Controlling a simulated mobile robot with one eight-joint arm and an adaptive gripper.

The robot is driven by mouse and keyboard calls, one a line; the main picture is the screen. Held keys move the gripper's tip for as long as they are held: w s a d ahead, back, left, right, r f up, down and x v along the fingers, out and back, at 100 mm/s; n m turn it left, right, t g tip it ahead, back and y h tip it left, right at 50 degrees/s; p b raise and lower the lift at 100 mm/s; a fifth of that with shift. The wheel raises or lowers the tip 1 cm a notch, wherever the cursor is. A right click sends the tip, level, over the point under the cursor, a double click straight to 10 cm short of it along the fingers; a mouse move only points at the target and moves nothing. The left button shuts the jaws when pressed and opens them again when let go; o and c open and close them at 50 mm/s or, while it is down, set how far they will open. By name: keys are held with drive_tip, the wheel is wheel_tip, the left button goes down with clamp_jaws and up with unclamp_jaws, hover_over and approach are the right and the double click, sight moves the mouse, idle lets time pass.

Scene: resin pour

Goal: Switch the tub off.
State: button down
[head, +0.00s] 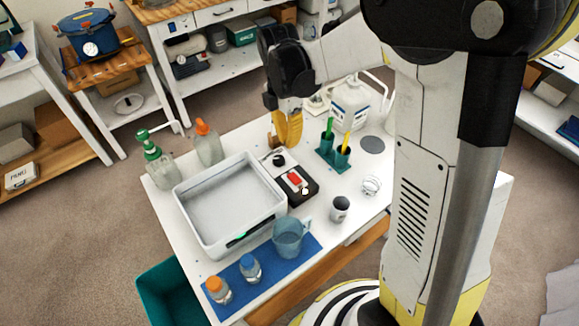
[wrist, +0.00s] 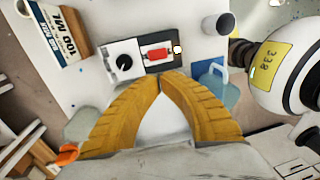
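The tub (head: 203,230) is a white rectangular basin on the white table; part of it shows between my fingers in the wrist view (wrist: 160,122). Beside its right side stands a black box with a red rocker switch (head: 295,181), also clear in the wrist view (wrist: 157,54). A small white dot sits near the switch. A white panel with a black knob (head: 278,159) adjoins the box, also in the wrist view (wrist: 124,62). My gripper (head: 284,142) has yellow fingers, above the table behind the knob. In the wrist view its fingertips (wrist: 163,75) come together, with nothing between them.
A grey cup (head: 339,209) and a clear blue pitcher (head: 288,239) are near the front. Bottles stand at the back left (head: 158,163) and on the blue mat (head: 262,284).

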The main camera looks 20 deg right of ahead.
sight(293, 180)
idle(0.3)
drive_tip(key=f+b, duration=0.2)
drive_tip(key=f, duration=0.2)
drive_tip(key=s+f+b, duration=0.1)
drive_tip(key=f, duration=0.4)
drive_tip(key=s+f+b, duration=0.1)
drive_tip(key=f+b, duration=0.1)
drive_tip(key=f, duration=0.2)
drive_tip(key=shift+d+f+b, duration=0.3)
drive_tip(key=shift+f, duration=0.1)
drive_tip(key=shift+f, duration=0.1)
